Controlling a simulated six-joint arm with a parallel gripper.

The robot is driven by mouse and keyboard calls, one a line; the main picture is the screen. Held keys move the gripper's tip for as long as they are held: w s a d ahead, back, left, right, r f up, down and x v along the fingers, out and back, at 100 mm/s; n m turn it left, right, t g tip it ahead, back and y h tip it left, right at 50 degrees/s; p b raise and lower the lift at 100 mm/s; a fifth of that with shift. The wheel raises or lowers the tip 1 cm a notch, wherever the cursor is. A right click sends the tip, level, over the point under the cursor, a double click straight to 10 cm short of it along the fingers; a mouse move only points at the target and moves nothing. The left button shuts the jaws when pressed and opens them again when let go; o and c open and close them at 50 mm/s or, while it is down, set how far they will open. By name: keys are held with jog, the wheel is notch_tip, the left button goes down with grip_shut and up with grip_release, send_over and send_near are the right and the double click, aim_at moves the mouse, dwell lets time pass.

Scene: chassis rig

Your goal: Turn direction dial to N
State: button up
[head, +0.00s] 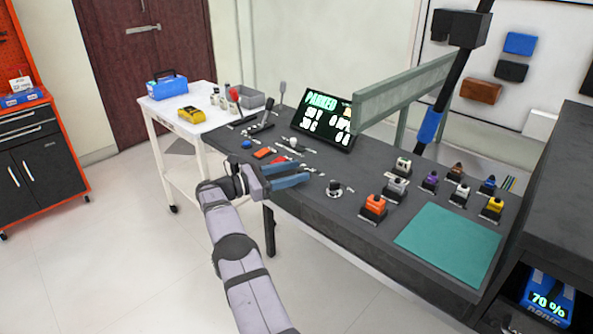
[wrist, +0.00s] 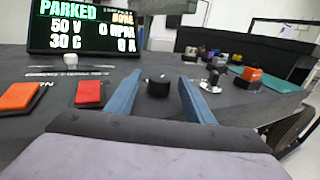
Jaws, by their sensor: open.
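My gripper (head: 305,178) has blue fingers and is open, low over the dark bench. In the wrist view, a short black round knob (wrist: 158,86) shows in the gap between the open fingers (wrist: 160,90); it looks like the direction dial. The gripper does not hold it, and I see no contact. Its markings are too small to read, and I cannot pick it out in the head view, where the fingers may cover it. A second control (head: 335,188), black on a white base, sits right of the fingertips. The tilted display (head: 322,120) reads PARKED.
An orange rocker (wrist: 18,97) and a red rocker (wrist: 88,93) lie left of the fingers in the wrist view. Several coloured connectors, including an orange one (head: 373,207), stand further right. A teal mat (head: 450,245) lies clear at the bench's near right.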

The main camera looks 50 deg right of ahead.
jog(key=shift+s+d, duration=0.2)
jog(key=shift+d, duration=0.25)
jog(key=c, duration=1)
jog(key=shift+c, duration=0.2)
